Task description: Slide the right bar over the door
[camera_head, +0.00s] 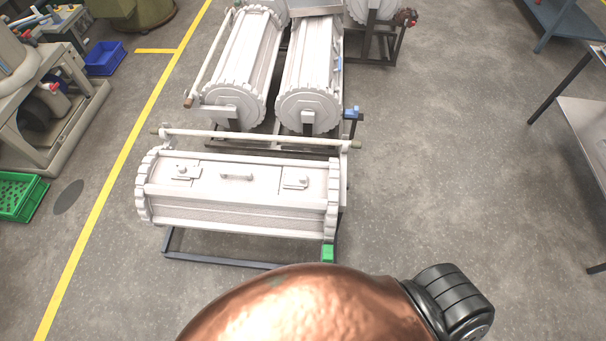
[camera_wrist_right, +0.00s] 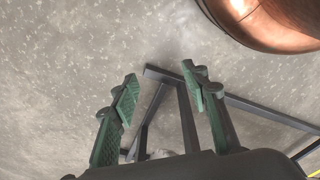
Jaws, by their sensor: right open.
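The near barrel (camera_head: 235,213) is white and lies sideways on a dark stand. Its door (camera_head: 238,187) is on the upper face, with a small handle (camera_head: 236,176) in the middle. The right bar (camera_head: 297,178) is a small plate with a knob near the door's right end. A similar left bar (camera_head: 182,172) is near the left end. I cannot tell how far either overlaps the door. My right gripper (camera_wrist_right: 160,78) shows only in the wrist view, its green-padded fingers apart and empty, over floor and dark frame legs. My left gripper is not in view.
A pale rail (camera_head: 255,136) runs behind the near barrel. Two more barrels (camera_head: 238,60) stand close behind. Floor on the right is clear up to a metal table (camera_head: 590,125).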

